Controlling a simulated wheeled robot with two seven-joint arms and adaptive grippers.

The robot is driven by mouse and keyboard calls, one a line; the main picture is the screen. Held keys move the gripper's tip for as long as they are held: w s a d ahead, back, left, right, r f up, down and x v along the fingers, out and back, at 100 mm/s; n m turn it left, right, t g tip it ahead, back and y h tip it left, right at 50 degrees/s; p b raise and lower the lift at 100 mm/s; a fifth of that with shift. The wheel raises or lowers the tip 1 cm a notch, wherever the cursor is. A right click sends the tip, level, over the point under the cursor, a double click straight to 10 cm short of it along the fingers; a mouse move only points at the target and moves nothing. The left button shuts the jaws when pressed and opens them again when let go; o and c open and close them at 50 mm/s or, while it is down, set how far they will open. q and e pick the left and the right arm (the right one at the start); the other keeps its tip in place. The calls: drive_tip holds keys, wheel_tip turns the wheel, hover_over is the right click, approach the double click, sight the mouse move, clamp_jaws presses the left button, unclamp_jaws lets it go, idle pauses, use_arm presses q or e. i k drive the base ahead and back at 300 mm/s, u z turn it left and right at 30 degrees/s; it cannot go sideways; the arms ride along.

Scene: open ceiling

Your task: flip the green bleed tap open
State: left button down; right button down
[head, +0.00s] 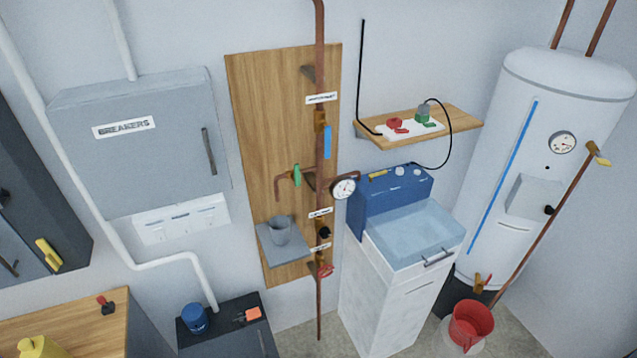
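The green bleed tap (297,174) sits on a short copper branch pipe (281,186) left of the vertical copper riser, in front of a wooden wall board. Its green lever stands upright, across the level part of the branch. The branch bends down at its left end, above a small grey shelf (292,252) that holds a grey cup (280,230). Neither of my grippers shows in the head view.
A pressure gauge (343,187), a blue-handled valve (327,141) and a red valve (325,270) are on or beside the riser. A grey breaker box (140,140) hangs at left.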

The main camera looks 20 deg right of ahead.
sight(297, 177)
drive_tip(key=k, duration=0.45)
drive_tip(key=z, duration=0.55)
drive_tip(key=i, duration=1)
drive_tip(key=u, duration=0.55)
